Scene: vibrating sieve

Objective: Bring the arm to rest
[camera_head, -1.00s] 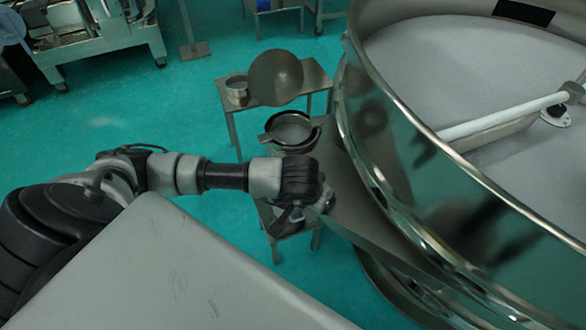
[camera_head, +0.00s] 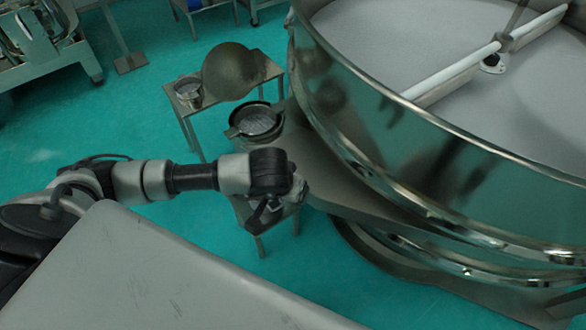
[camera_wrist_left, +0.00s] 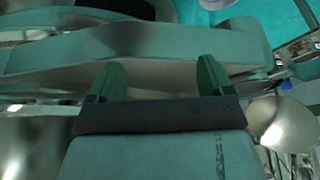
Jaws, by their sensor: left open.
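My left arm reaches in from the left in the head view, nearly level. Its gripper (camera_head: 268,206) hangs at the wrist end, left of the big steel vibrating sieve (camera_head: 400,150) and in front of a pot (camera_head: 256,120) of pale material. The fingers are small and dark there. In the left wrist view my left gripper (camera_wrist_left: 158,80) shows two green-grey fingers wide apart with nothing between them. A grey metal surface (camera_wrist_left: 160,45) lies beyond the fingertips. My right gripper is in neither view.
The sieve's low outlet shelf (camera_head: 330,180) juts close to the gripper. A small steel table (camera_head: 262,72) holds a round dark disc (camera_head: 230,70) and a small pot (camera_head: 189,92). A large grey panel (camera_head: 160,275) fills the lower left. Green floor (camera_head: 200,235) shows between.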

